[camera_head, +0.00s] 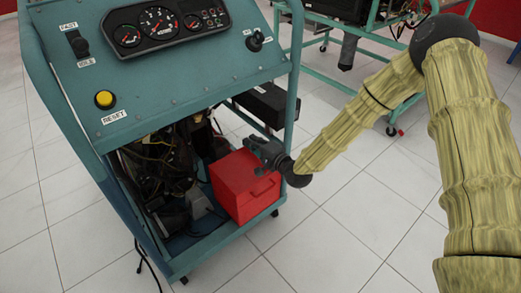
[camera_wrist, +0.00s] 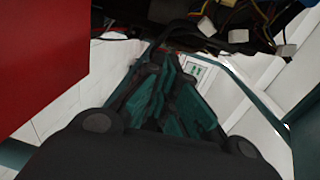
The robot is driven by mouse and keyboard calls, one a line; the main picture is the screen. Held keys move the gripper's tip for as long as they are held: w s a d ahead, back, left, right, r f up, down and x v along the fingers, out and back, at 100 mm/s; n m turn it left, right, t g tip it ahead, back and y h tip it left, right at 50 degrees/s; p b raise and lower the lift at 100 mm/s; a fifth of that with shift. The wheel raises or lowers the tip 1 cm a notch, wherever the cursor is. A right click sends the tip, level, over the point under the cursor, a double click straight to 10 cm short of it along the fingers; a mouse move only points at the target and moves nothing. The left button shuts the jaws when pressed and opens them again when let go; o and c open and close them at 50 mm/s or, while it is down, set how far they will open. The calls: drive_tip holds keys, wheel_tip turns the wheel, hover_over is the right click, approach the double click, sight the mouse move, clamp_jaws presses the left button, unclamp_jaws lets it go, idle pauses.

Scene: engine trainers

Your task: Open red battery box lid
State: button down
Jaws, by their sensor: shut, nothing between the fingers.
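The red battery box (camera_head: 243,185) sits on the lower shelf of the teal engine trainer, at its right front corner. Its lid looks closed, and a handle shows near the top of its front face. My gripper (camera_head: 258,148) is shut and empty, at the upper right edge of the box by the trainer's corner post. I cannot tell whether it touches the lid. In the wrist view the red box (camera_wrist: 38,60) fills the left side, and my gripper's fingers (camera_wrist: 165,65) point past it, beside the box.
The teal trainer's corner post (camera_head: 293,75) stands close behind my gripper. Dark engine parts and wiring (camera_head: 165,165) fill the space left of the box. A black box (camera_head: 262,104) lies behind. Another teal stand (camera_head: 340,80) is at the back. The tiled floor at front right is clear.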

drive_tip(key=shift+b+x, duration=0.3)
drive_tip(key=shift+x, duration=1.35)
drive_tip(key=shift+d+f, duration=0.1)
drive_tip(key=shift+f, duration=0.05)
